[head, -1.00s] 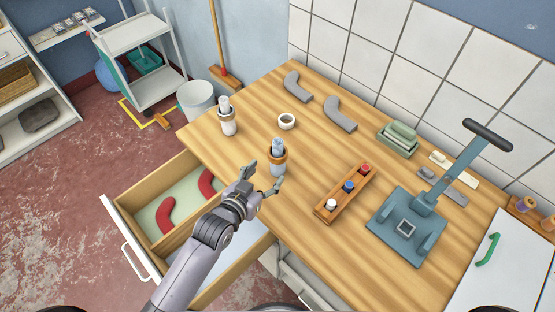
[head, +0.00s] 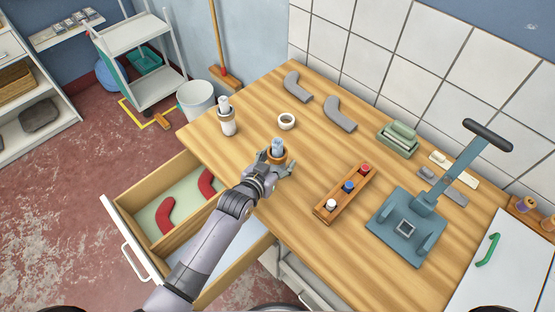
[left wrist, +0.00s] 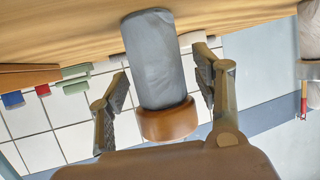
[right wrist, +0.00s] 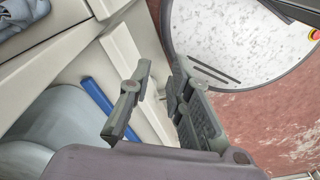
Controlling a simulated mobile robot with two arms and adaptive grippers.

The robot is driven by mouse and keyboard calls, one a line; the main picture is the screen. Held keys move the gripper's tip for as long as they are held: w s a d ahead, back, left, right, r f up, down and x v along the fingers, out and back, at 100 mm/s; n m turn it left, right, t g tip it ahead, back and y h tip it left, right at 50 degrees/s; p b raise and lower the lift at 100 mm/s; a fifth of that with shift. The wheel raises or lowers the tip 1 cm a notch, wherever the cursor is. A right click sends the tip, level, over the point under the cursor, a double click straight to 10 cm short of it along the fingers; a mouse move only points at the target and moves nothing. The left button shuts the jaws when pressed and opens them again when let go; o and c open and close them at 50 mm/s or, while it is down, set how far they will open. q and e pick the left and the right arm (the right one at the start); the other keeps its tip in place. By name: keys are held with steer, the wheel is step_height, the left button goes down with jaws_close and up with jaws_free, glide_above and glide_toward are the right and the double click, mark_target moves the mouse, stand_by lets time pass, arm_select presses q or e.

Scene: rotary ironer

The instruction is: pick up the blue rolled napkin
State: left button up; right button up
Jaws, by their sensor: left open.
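The blue rolled napkin (head: 278,147) stands upright on the wooden table with a brown ring around it. In the left wrist view, the napkin (left wrist: 155,60) shows as a grey-blue cylinder with its brown ring (left wrist: 168,122) between the fingers. My left gripper (head: 277,166) is open, with one finger on each side of the napkin and a visible gap on both sides. In the head view my gripper hides the napkin's lower part. My right gripper (right wrist: 160,70) shows only in its wrist view, fingers apart with nothing between them.
A white rolled napkin (head: 228,127) in a ring stands to the left. A white ring (head: 286,121) lies behind. A wooden rack (head: 345,193) with coloured pieces and a blue-grey press (head: 405,228) are to the right. An open drawer (head: 150,206) lies below the left arm.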

mark_target(277, 142)
arm_select(q)
steer(key=shift+c, duration=0.5)
steer(key=c, duration=1.1)
steer(key=shift+c, duration=0.2)
step_height(277, 142, up, 10)
steer(key=shift+f, duration=0.1)
step_height(277, 142, down, 7)
steer(key=shift+r, duration=0.1)
steer(key=shift+f, duration=1.3)
steer(key=shift+f, duration=0.2)
